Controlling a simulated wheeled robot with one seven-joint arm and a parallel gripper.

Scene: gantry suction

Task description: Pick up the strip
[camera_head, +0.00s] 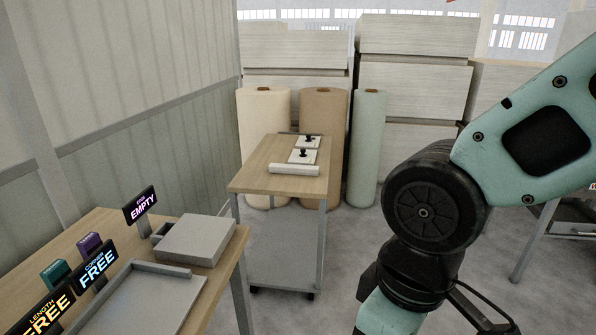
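A white, narrow strip-like piece (294,169) lies along the near edge of a wooden-topped trolley (252,180) in the middle of the view. It looks like the strip, but it is small at this distance. My arm fills the right side, and its lower links run off the bottom edge. My gripper is not in view, so its state and what it may hold are hidden.
Two pale plates with black knobs, a nearer plate (299,158) and a farther plate (309,140), lie behind the strip. A table at left holds a grey box (195,240), a grey tray (150,300) and signs. Tall rolls (322,115) stand behind the trolley.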

